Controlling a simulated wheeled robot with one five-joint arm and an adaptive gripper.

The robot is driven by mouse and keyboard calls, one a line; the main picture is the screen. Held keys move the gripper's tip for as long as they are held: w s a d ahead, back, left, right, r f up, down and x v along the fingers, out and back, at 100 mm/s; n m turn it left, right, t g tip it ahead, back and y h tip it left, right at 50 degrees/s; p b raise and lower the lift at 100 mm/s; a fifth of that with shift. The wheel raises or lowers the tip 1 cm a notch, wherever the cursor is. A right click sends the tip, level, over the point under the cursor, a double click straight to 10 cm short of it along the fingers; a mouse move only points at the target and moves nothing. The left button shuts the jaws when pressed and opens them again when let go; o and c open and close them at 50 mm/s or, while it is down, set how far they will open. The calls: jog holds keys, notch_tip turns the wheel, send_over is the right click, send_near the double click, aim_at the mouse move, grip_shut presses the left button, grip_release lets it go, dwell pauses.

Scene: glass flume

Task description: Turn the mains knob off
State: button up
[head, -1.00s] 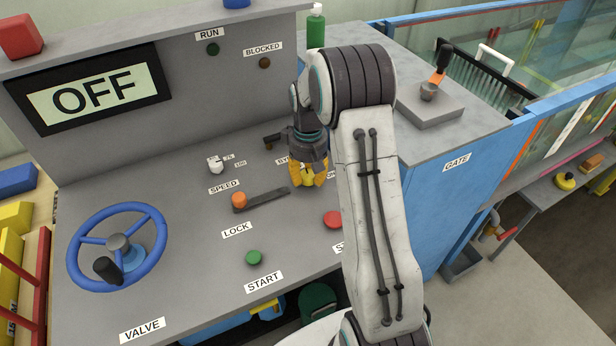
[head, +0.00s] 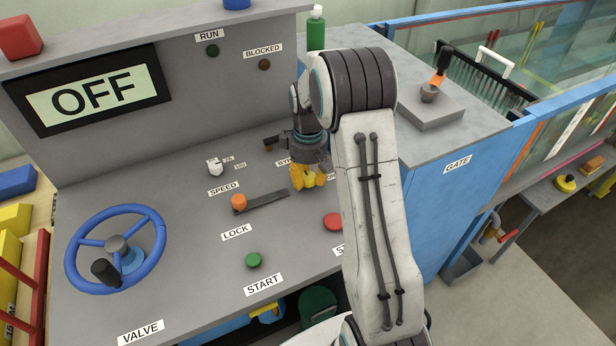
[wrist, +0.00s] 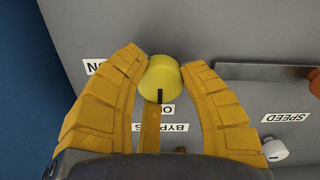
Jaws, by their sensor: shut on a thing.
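The mains knob (wrist: 163,78) is round and yellow with a black pointer mark. In the wrist view the mark points down, toward a partly hidden label (wrist: 167,110) beginning with O. An ON label (wrist: 95,67), upside down, is to the left of the knob. My gripper (wrist: 164,64) has one yellow finger on each side of the knob and is shut on it. In the head view my gripper (head: 309,182) points down at the console, and its fingers hide most or all of the knob.
The grey console (head: 180,265) carries a lock lever (head: 266,201), a white speed knob (head: 214,167), a green start button (head: 253,260), a red button (head: 333,221) and a blue valve wheel (head: 75,250). A display (head: 90,95) reads OFF. The gate lever (head: 440,65) is at the right.

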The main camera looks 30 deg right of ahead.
aim_at(309, 177)
jog(key=o, duration=1.2)
jog(key=shift+s, duration=0.1)
notch_tip(309, 177, up, 12)
dwell(0.4)
